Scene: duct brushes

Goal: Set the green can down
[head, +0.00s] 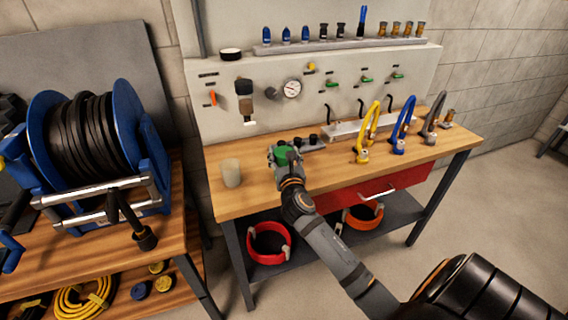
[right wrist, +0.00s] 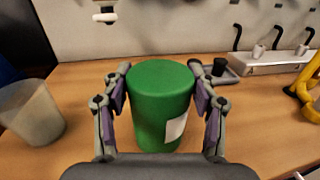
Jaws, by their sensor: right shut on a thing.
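The green can (right wrist: 160,100) stands upright between the two fingers of my right gripper (right wrist: 160,105), which are closed on its sides. A white label shows low on the can. In the head view the can (head: 283,155) is partly hidden by my right gripper (head: 284,158), above the left part of the wooden workbench (head: 236,201). I cannot tell whether its base touches the bench top. My left gripper is not in view.
A translucent cup (head: 231,173) stands left of the can. A small grey tray (head: 312,145) with black fittings lies behind it to the right. Yellow, blue and grey hoses (head: 405,125) stand further right. Bare wood lies in front of the cup.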

